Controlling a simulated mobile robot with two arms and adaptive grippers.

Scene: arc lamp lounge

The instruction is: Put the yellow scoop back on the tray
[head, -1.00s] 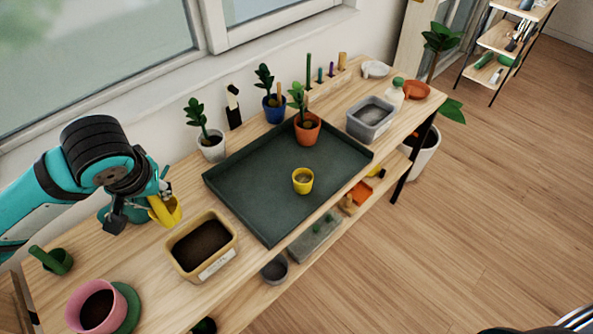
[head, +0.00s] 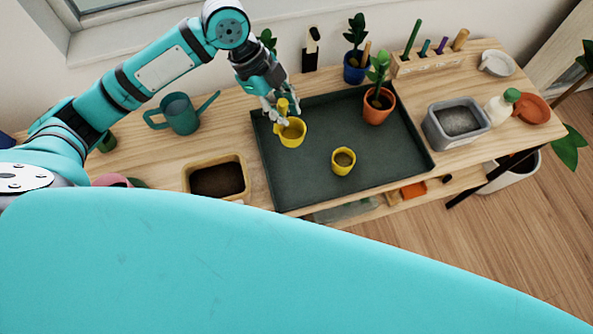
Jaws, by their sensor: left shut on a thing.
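The yellow scoop (head: 293,135) is over the back left part of the dark green tray (head: 310,186). My left gripper (head: 281,107) is shut on the scoop's handle from above. The scoop's bowl faces up, with something brownish showing inside. I cannot tell whether its underside touches the tray or hangs just above it. My right gripper is not in view.
On the tray stand a small yellow pot (head: 343,162) and an orange pot with a plant (head: 378,106). A soil box (head: 243,164) and teal watering can (head: 182,114) are left, a grey bin (head: 431,131) right. The tray's front left is clear.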

